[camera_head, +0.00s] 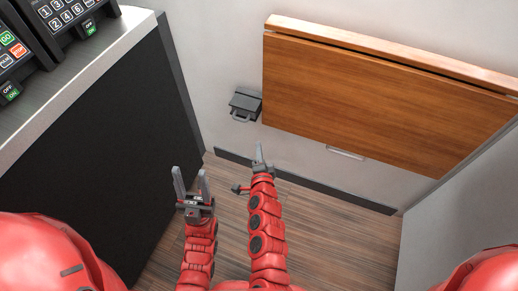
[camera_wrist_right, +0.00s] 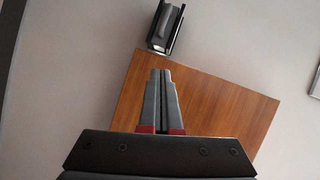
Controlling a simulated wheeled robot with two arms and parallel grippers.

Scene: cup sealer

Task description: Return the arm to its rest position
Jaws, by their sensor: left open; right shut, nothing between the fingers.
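In the head view my left gripper (camera_head: 190,184) is open and empty, its two fingers apart and pointing away from me. It is in the gap beside the dark side of the counter, above the floor. My right gripper (camera_head: 258,153) is to the right of it, with its fingers together and nothing held. In the right wrist view the right gripper (camera_wrist_right: 159,82) shows its two grey fingers side by side, touching or nearly so, with red parts at their bases. Both red arms reach forward from the bottom of the head view.
A wooden panel (camera_head: 385,100) is on the wall ahead; it also shows in the right wrist view (camera_wrist_right: 215,110). A small dark bracket-like box (camera_head: 245,104) is on the wall left of it. A counter (camera_head: 75,88) with black keypad machines stands at left. The wooden floor (camera_head: 330,225) is clear.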

